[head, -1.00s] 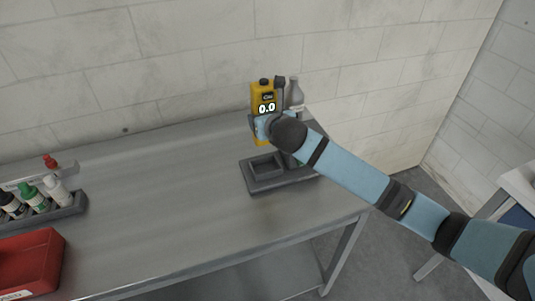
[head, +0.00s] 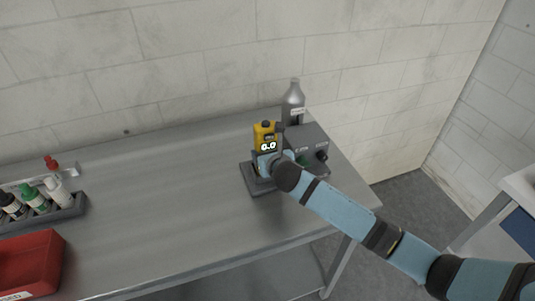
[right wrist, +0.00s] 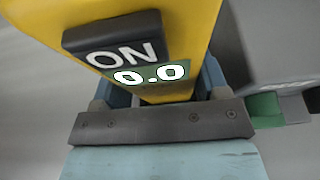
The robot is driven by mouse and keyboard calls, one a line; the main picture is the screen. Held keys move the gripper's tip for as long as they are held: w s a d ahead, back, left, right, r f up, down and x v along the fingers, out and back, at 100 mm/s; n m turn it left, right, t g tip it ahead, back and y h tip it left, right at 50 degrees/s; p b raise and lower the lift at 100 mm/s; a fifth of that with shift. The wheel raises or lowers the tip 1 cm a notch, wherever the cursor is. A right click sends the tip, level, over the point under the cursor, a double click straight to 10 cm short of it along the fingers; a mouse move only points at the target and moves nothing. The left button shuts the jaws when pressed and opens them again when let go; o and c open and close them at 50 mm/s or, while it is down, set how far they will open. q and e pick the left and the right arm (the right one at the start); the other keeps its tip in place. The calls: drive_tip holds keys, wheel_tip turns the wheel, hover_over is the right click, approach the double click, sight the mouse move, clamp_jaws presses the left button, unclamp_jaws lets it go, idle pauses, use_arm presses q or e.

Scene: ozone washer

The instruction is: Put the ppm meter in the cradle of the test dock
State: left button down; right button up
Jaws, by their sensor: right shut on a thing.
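The yellow ppm meter (head: 264,132) stands upright in the head view, its display reading 0.0. In the right wrist view the meter (right wrist: 155,40) fills the upper middle, with an ON label and 0.0. My right gripper (head: 265,160) is shut on the meter's lower body. The grey test dock (head: 307,141) is on the table's right side, with its cradle (head: 262,188) at the front left. The meter's lower end is at the cradle; the gripper hides whether it touches the bottom. My left gripper is not in view.
A grey bottle (head: 292,103) stands behind the dock. A rack (head: 70,211) of small bottles and a red bin (head: 38,262) are at the left. The middle of the metal table (head: 160,200) is clear. A wall runs behind.

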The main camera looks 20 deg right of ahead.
drive_tip(key=o, duration=1)
drive_tip(key=shift+f, duration=0.15)
drive_tip(key=shift+s+r, duration=0.25)
drive_tip(key=shift+s, duration=0.05)
drive_tip(key=v, duration=1.1)
drive_tip(key=shift+s+r, duration=0.15)
drive_tip(key=shift+r, duration=0.05)
drive_tip(key=shift+s, duration=0.1)
